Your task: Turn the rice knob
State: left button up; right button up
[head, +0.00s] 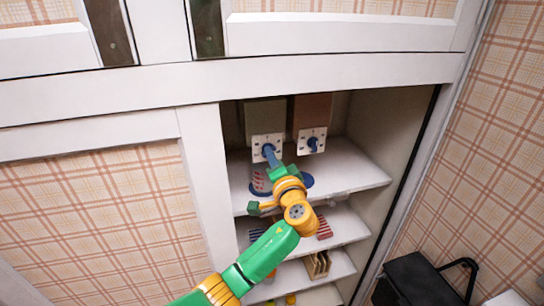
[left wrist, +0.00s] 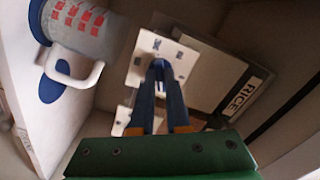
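The rice dispenser is the grey-olive box (head: 265,115) at the left under the cabinet top; its RICE label (left wrist: 241,95) reads clearly in the left wrist view. A white plate (head: 260,142) carries its knob, and the plate also shows in the left wrist view (left wrist: 147,48). My left gripper (head: 271,157) reaches up to this plate, its blue fingertips (left wrist: 158,70) at the knob. The fingers cover the knob, so I cannot tell whether they are shut on it. My right gripper is in neither view.
A brown dispenser (head: 313,108) with a blue knob (head: 313,144) hangs close to the right. A mug (left wrist: 85,30) with red marks stands on the shelf (head: 355,174) below. Lower shelves hold small items. A black bin (head: 408,283) stands at the lower right.

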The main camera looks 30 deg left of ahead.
pick_arm(q)
grip_shut()
jog(key=shift+f, duration=0.1)
jog(key=shift+n+b, duration=6.3)
jog(key=shift+b, duration=1.3)
jog(key=o, duration=0.6)
grip_release()
